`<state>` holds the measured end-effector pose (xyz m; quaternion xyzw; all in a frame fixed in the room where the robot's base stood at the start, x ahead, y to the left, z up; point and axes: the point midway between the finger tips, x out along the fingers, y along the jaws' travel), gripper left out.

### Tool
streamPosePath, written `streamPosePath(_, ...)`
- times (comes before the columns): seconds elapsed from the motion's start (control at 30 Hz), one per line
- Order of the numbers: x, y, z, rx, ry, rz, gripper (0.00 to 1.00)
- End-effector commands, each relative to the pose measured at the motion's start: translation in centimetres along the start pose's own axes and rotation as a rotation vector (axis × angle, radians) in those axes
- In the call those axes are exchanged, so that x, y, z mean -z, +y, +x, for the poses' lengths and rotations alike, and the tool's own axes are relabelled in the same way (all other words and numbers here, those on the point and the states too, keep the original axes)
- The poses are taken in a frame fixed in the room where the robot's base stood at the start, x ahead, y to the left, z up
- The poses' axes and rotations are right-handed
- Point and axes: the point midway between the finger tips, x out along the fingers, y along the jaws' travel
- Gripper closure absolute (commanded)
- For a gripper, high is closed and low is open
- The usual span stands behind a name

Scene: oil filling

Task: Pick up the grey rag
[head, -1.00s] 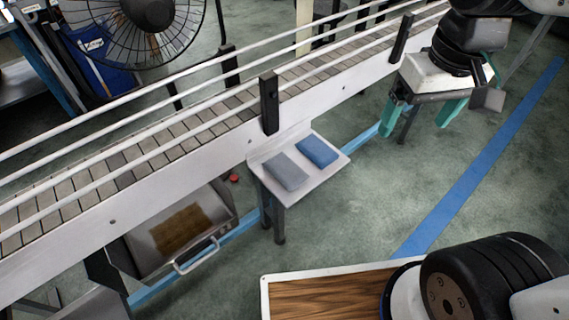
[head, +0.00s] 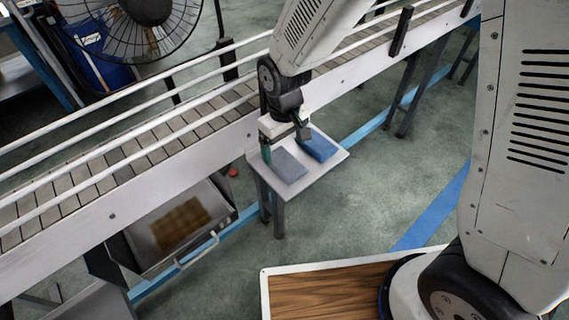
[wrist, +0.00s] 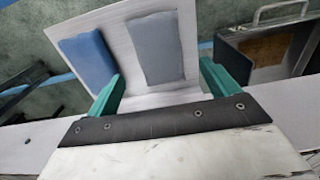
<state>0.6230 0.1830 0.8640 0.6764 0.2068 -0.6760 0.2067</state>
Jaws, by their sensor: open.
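My gripper (head: 284,151) is open and empty, close by the grey rag at the conveyor side of the shelf. In the wrist view my gripper (wrist: 160,88) has its green fingers spread wide, with the grey rag (wrist: 155,47) between and ahead of them. The blue rag (wrist: 88,60) is near the left finger there. The head view does not show clearly how high the fingers are.
The conveyor (head: 130,165) with white rails runs behind the shelf. A metal tray (head: 140,262) with a brown patch inside hangs below it at the left. A fan (head: 130,30) stands at the back left. Open floor lies in front of the shelf.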

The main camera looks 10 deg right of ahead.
Motion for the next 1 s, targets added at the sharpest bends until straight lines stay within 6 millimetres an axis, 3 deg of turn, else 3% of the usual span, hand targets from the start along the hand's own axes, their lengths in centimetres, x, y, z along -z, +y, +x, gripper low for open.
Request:
streamPosePath(0.4, -0.1, 0.1, 5.5, 0.0, -0.002, 0.001, 0.13)
streamPosePath(0.67, 0.0, 0.1, 5.9, 0.0, -0.001, 0.001, 0.13)
streamPosePath(0.7, 0.0, 0.1, 5.9, 0.0, -0.001, 0.001, 0.16)
streamPosePath(0.87, 0.0, 0.1, 5.9, 0.0, -0.001, 0.001, 0.6)
streamPosePath(1.0, 0.0, 0.1, 5.9, 0.0, -0.001, 0.001, 0.65)
